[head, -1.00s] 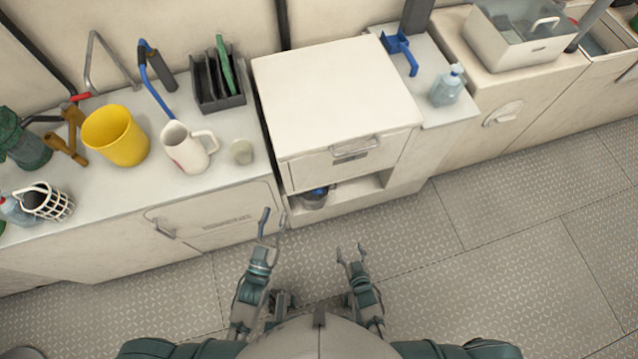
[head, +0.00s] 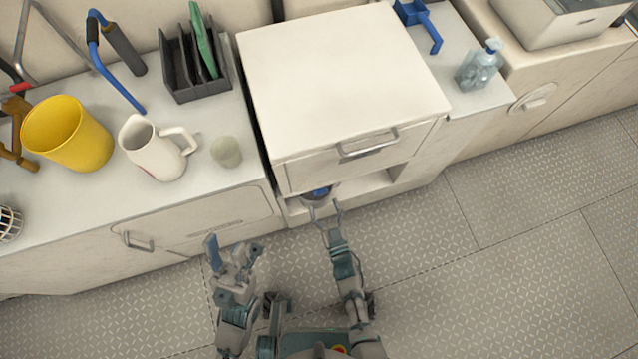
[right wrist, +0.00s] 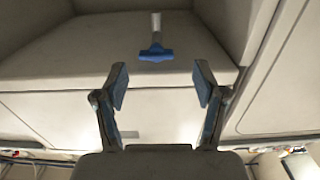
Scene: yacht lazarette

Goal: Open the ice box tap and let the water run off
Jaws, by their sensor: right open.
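The ice box seems to be the white cabinet (head: 340,80) with a metal-handled front and an open niche below. In the right wrist view a blue T-shaped handle on a pale stem (right wrist: 155,53), which looks like the tap, lies ahead of my fingertips. My right gripper (head: 322,207) is open at the niche mouth; in its wrist view the fingers (right wrist: 160,85) are apart and empty, short of the handle. My left gripper (head: 232,250) is open and empty, before the left counter.
The left counter holds a yellow bucket (head: 67,134), a white jug (head: 152,150), a beige cup (head: 226,151) and a dark rack (head: 190,75). A soap bottle (head: 478,66) and blue bracket (head: 422,22) stand right. The patterned floor (head: 500,260) is clear.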

